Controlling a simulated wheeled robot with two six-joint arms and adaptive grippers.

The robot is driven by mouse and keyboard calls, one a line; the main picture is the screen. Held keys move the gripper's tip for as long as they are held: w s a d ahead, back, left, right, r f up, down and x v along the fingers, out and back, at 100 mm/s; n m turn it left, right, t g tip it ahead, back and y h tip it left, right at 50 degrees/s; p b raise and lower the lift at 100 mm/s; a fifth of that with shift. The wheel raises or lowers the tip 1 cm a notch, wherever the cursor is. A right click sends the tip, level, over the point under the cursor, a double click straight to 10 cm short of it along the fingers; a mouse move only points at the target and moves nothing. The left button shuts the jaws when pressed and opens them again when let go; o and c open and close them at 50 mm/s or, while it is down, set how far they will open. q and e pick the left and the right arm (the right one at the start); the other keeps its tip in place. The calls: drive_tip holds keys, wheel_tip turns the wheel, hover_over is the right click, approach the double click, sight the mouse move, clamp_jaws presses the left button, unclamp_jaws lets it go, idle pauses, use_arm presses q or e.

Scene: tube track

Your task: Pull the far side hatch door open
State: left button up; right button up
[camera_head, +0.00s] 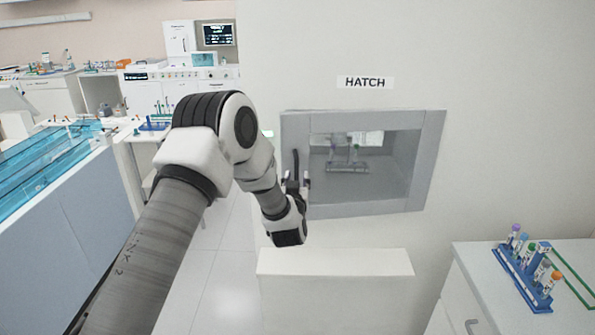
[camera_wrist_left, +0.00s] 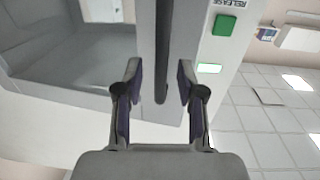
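The hatch (camera_head: 378,207) is a grey-framed opening in the white wall under a HATCH sign. A dark upright handle (camera_head: 296,165) stands at its left edge. In the left wrist view the handle (camera_wrist_left: 162,50) is a dark bar in front of a grey panel. My left gripper (camera_head: 295,184) is at the handle's lower part. In the wrist view the left gripper (camera_wrist_left: 159,80) is open, with one finger on each side of the bar and gaps between. I cannot tell which side's door this handle belongs to. My right gripper is not in view.
A tube rack (camera_head: 348,166) is visible through the hatch. A green button (camera_wrist_left: 224,25) marked RELEASE is beside the panel. A white ledge (camera_head: 335,262) projects below the hatch. A blue tube rack (camera_head: 527,274) stands on the right counter. Open floor (camera_head: 215,290) lies left of the ledge.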

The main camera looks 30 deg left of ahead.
use_arm(q)
drive_tip(key=x, duration=0.2)
drive_tip(key=shift+w+a+f, duration=0.15)
drive_tip(key=shift+w+a, duration=0.1)
drive_tip(key=shift+s+d, duration=0.2)
drive_tip(key=shift+d, duration=0.05)
drive_tip(key=shift+c, duration=0.3)
drive_tip(key=c, duration=0.6)
drive_tip(key=shift+a, duration=0.1)
clamp_jaws()
